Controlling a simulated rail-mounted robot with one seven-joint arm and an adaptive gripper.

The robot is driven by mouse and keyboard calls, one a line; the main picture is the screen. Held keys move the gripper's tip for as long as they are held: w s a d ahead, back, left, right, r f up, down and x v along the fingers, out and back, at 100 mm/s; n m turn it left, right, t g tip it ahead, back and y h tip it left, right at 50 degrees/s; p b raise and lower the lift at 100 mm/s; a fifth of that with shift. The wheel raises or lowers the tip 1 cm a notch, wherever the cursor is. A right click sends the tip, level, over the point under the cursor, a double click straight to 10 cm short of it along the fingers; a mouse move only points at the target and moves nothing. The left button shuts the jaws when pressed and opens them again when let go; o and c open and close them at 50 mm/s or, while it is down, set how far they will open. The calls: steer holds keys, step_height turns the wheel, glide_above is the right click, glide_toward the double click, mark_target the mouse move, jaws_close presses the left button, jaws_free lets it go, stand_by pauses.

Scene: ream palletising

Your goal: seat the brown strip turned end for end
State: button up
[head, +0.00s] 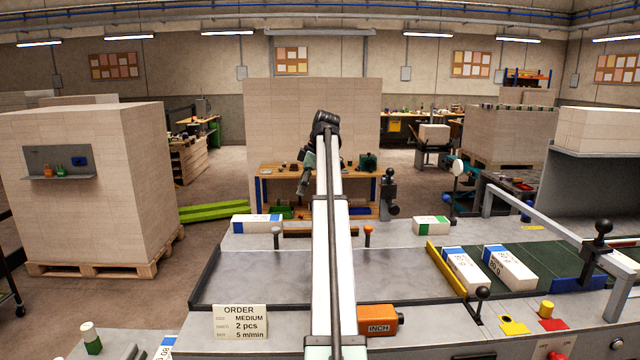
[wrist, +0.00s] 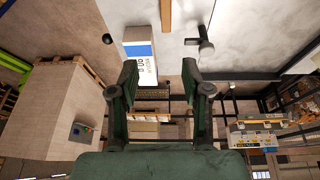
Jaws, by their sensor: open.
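The brown strip (head: 298,233) lies low along the far edge of the grey metal table, its middle hidden behind my arm in the head view. In the wrist view one end of the brown strip (wrist: 166,15) shows at the top edge, the rest cut off. My gripper (head: 305,182) hangs beyond the table's far side, above and apart from the strip. In the wrist view my gripper (wrist: 167,82) has its two fingers wide apart with nothing between them. Which end of the strip is which cannot be told.
A white-and-blue ream (head: 257,224) lies left of the strip, and another ream (head: 431,225) to the right. An orange INCH box (head: 379,320) and an order sign (head: 239,321) sit in front.

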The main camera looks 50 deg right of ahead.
mark_target(291, 229)
steer(key=shift+y, duration=0.3)
steer(key=p+x, duration=0.1)
steer(key=x, duration=0.4)
steer(key=s+p+x, duration=0.1)
steer(key=x, duration=0.4)
steer(key=p+x, duration=0.1)
steer(key=x, duration=0.4)
steer(key=shift+s+d+f, duration=0.15)
steer(key=shift+d+f, duration=0.05)
steer(key=shift+f, duration=0.45)
jaws_close()
steer(key=shift+r, duration=0.15)
steer(key=shift+s+a+p, duration=0.25)
steer(key=shift+s+a, duration=0.95)
steer(key=shift+a, duration=0.25)
steer(key=shift+s+a+p, duration=0.2)
steer(key=shift+s+a, duration=1)
steer(key=shift+a, duration=0.25)
